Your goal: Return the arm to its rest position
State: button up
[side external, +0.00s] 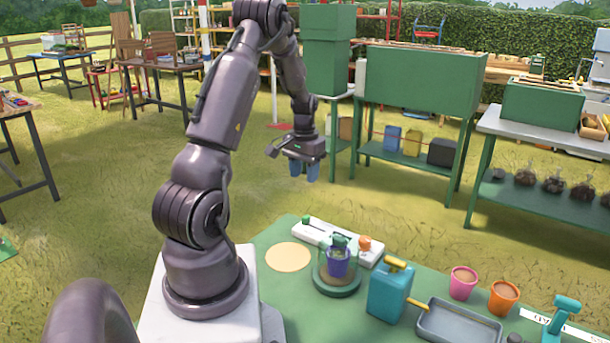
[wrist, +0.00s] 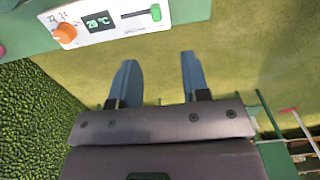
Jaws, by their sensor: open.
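My gripper (side external: 305,170) hangs in the air with its blue fingers pointing down, beyond the far edge of the green work table (side external: 283,240). In the wrist view its two blue fingers (wrist: 159,78) are apart, with nothing between them and grass behind. My arm rises from a white base, bends at the top and comes down to the gripper. The gripper is clear of everything on the table.
Green benches (side external: 420,100) stand behind.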

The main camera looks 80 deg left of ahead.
jog(key=d+r+m+t, duration=0.2)
jog(key=d+r, duration=0.4)
jog(key=d, duration=0.6)
jog(key=s+d+r+m+t, duration=0.1)
jog(key=d+r+m, duration=0.3)
jog(key=d+r, duration=0.3)
jog(key=d+r+m+t, duration=0.2)
jog(key=d+r, duration=0.4)
jog(key=d, duration=1.1)
jog(key=shift+s+r+m+t, duration=0.15)
jog(key=shift+m+t, duration=0.15)
jog(key=shift+m, duration=0.2)
